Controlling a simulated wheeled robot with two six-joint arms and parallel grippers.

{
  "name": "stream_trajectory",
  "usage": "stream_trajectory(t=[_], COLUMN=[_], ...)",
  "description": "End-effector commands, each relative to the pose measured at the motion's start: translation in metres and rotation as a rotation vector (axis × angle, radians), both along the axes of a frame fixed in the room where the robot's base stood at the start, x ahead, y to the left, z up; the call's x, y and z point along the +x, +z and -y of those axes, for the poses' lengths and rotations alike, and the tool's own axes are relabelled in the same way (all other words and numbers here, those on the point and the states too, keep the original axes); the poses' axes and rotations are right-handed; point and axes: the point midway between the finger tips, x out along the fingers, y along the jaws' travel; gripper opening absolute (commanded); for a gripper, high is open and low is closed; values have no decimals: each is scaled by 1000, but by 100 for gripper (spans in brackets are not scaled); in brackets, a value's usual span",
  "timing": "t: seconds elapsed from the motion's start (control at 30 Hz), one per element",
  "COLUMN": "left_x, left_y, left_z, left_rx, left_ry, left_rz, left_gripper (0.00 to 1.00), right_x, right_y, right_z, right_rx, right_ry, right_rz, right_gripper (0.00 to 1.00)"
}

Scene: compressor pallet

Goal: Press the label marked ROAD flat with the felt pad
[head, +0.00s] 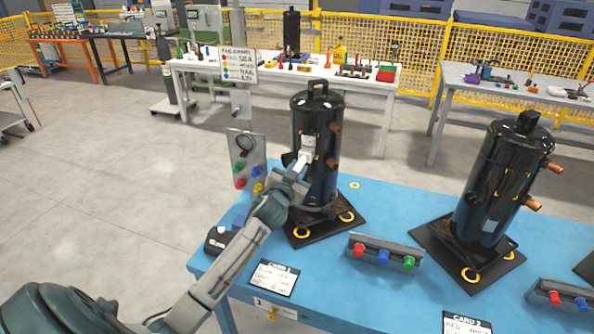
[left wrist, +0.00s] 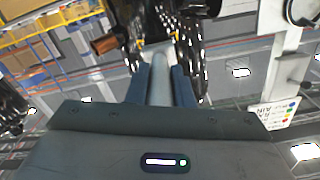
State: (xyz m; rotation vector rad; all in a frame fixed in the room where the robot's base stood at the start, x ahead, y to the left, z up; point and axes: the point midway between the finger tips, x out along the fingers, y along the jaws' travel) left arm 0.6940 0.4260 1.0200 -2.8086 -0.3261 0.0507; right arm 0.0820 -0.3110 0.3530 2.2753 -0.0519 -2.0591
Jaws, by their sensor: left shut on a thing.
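My left gripper (head: 291,180) is shut on a light-coloured rod-like tool (head: 301,162), likely the felt pad's handle, and holds it against or just in front of the near black compressor (head: 322,122). The fingers closed on the pale handle (left wrist: 160,82) also show in the left wrist view. A white patch (head: 308,143) shows on the compressor's front at the tool's far end. I cannot tell whether it is the label or the pad, and no ROAD marking can be read. Touch or a gap there cannot be told. My right gripper is not in view.
The compressor stands upright on a black base plate on the blue table (head: 330,297). A second compressor (head: 500,175) stands to the right. Between them is a block with coloured caps (head: 384,253). A panel with coloured knobs (head: 245,160) stands at left. CARD 1 (head: 274,278) lies at the front.

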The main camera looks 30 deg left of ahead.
Motion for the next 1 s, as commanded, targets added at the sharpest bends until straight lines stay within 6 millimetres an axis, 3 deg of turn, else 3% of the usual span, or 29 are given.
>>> stream_trajectory(t=[1.0], left_x=[2], left_y=[0], left_z=[0], left_rx=[1], left_ry=[0], left_rz=[1], left_gripper=[0], right_x=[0], right_y=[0], right_z=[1], right_rx=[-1], right_ry=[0], right_rz=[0], right_gripper=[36])
